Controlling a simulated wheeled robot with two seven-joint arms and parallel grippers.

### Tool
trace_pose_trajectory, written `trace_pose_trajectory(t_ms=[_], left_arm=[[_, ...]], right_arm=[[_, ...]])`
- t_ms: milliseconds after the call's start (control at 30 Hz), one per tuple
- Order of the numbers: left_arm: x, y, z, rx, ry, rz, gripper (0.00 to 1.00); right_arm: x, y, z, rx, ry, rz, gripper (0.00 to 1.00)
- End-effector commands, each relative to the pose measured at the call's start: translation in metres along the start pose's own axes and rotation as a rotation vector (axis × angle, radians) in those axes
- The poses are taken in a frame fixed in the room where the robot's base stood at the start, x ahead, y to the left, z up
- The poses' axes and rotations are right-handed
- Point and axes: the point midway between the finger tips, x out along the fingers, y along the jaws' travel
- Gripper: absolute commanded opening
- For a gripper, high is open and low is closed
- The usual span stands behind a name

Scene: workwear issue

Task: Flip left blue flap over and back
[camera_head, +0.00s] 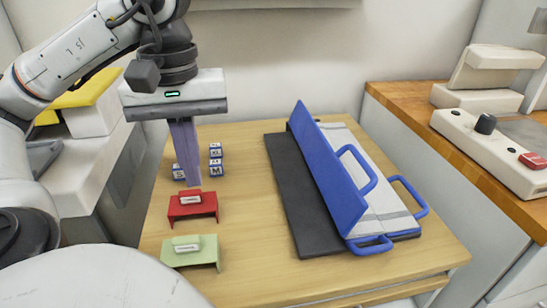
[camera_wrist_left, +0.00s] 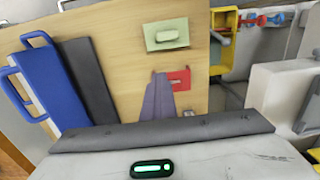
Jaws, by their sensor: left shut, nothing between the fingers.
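In the left wrist view the flap (camera_wrist_left: 48,82) is at the far left, beside the dark mat (camera_wrist_left: 90,85). My left gripper (camera_head: 190,182) is shut and empty, pointing down well left of the flap, near the red holder. Its fingers also show in the left wrist view (camera_wrist_left: 158,95). My right gripper is not in view.
A red holder (camera_head: 193,207) and a green holder (camera_head: 190,250) stand at the table's left front. Several small lettered blocks (camera_head: 215,160) are around my fingers. A wooden counter (camera_head: 420,110) with a white device (camera_head: 490,140) is at right. Bare tabletop lies between the holders and mat.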

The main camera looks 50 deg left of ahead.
Motion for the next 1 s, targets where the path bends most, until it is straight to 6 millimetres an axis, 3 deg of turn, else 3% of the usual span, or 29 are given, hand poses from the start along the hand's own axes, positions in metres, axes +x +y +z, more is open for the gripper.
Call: trace_pose_trajectory(t_ms=[33,167,600,733,1000], left_arm=[[0.0,0.0,0.0,0.0,0.0,0.0,0.02],[0.0,0.0,0.0,0.0,0.0,0.0,0.2],[0.0,0.0,0.0,0.0,0.0,0.0,0.2],[-0.018,0.0,0.0,0.0,0.0,0.0,0.2],[-0.045,0.0,0.0,0.0,0.0,0.0,0.2]], right_arm=[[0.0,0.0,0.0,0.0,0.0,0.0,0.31],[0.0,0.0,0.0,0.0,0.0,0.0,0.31],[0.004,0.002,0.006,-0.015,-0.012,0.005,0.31],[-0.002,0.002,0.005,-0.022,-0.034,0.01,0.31],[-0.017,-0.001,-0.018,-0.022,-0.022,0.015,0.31]])
